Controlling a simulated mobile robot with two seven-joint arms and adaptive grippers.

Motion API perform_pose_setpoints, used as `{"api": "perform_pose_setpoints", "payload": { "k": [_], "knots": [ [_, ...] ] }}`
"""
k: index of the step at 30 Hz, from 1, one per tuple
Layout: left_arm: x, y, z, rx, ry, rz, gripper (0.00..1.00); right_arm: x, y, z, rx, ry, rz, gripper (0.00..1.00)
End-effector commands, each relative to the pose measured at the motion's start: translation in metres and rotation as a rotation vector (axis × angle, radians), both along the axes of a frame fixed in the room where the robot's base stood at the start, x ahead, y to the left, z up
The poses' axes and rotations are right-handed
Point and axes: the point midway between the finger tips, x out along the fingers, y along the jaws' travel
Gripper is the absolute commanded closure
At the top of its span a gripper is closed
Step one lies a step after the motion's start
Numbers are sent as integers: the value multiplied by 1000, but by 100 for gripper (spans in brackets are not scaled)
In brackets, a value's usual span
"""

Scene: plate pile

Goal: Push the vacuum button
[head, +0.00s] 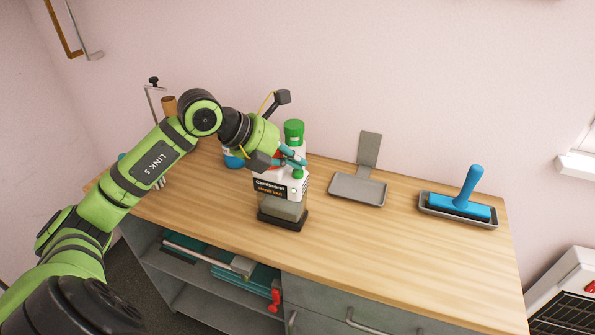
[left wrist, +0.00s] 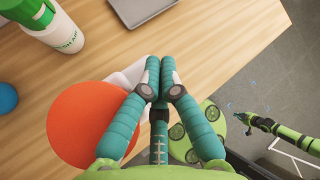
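My right gripper (left wrist: 246,119) appears tiny and far off at the right of that view.
A white bottle with a green cap (head: 294,132) stands behind the vacuum. The wooden table (head: 400,250) is clear in front. An orange disc (left wrist: 88,128) shows below my fingers.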

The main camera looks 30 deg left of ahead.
Motion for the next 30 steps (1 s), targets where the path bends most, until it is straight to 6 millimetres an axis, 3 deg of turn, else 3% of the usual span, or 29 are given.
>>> {"api": "perform_pose_setpoints", "payload": {
  "k": [1, 25, 30],
  "knots": [
    [-7, -4, -24, -1, 63, -9, 100, 0, 0, -3, 0, 0, 0, 100],
    [-8, -1, -19, 1, 63, -6, 100, 0, 1, -5, 1, 0, 1, 100],
    [-8, -1, -10, 3, 61, -6, 100, 0, 1, 1, 1, 0, 1, 100]
  ]
}}
